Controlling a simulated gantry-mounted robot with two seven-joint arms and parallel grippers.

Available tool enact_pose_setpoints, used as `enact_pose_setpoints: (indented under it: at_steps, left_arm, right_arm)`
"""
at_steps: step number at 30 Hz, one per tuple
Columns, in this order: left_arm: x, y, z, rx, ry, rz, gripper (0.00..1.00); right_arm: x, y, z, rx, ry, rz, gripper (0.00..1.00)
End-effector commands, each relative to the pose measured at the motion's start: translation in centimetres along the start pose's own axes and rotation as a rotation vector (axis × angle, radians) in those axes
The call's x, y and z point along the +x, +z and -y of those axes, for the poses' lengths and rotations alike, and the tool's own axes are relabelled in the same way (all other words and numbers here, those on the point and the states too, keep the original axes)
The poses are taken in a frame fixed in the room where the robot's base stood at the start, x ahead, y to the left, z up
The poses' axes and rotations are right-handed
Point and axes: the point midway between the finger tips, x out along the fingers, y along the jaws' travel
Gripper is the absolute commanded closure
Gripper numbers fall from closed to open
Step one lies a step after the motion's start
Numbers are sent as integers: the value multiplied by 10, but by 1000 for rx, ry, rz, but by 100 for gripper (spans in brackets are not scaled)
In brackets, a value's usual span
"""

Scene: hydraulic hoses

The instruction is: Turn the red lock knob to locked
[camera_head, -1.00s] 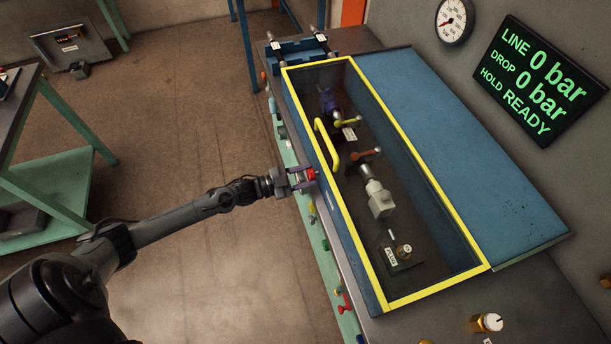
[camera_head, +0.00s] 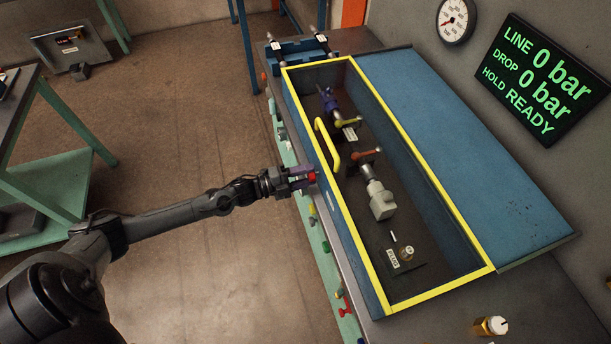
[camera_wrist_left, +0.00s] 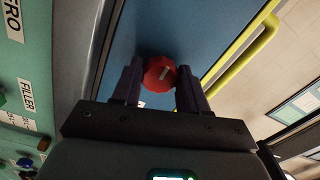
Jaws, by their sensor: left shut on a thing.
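The red lock knob (camera_head: 312,177) sits on the blue front side of the yellow-framed test box. In the left wrist view the red knob (camera_wrist_left: 160,74) shows its face with a short pale mark, slanted in that picture. My left gripper (camera_head: 308,178) comes in from the left and is shut on the knob. In the left wrist view the two dark fingers (camera_wrist_left: 160,82) stand on either side of the knob. Where they touch is partly hidden. My right gripper is not in view.
The yellow-framed lid (camera_head: 433,180) and its yellow handle (camera_head: 326,146) are close beside the knob. Inside are a hose, fittings and levers. A green panel (camera_head: 318,243) with coloured knobs runs below. The display (camera_head: 537,78) reads LINE 0 bar, DROP 0 bar, HOLD READY.

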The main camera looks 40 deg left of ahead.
Motion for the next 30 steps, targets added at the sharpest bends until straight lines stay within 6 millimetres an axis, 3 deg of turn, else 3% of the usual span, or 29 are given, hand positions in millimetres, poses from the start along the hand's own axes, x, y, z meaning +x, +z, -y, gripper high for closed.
enact_pose_setpoints:
  at_steps: [19, 20, 24, 30]
  left_arm:
    - [0, 0, 0, 56, -1, 0, 87]
    - [0, 0, 0, 56, -1, 0, 55]
    - [0, 0, 0, 56, 0, 0, 34]
    - [0, 0, 0, 55, 0, 0, 31]
  right_arm:
    - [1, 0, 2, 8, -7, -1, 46]
    - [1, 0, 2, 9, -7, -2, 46]
    - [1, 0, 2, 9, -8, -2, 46]
    - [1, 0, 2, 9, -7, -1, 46]
